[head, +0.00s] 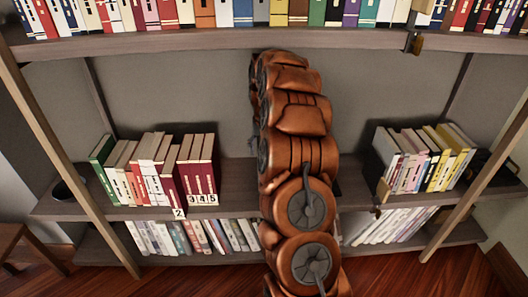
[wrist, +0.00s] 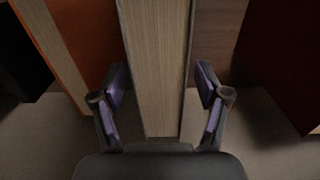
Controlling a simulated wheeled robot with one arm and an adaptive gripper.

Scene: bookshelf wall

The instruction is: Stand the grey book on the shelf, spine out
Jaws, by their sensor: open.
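In the wrist view my gripper (wrist: 160,88) is open. Its two fingers stand on either side of a book (wrist: 158,50) that shows a pale page block between thin dark grey cover edges. A narrow gap shows between the book and each finger, so it is not gripped. This may be the grey book, but its cover faces and spine are hidden.
An orange book (wrist: 75,45) is left of the fingers and a dark red one (wrist: 285,60) right. In the head view, the middle shelf (head: 238,172) holds book groups left (head: 150,170) and right (head: 425,158). The upper shelf (head: 150,43) is full of books; the bottom shelf holds more.

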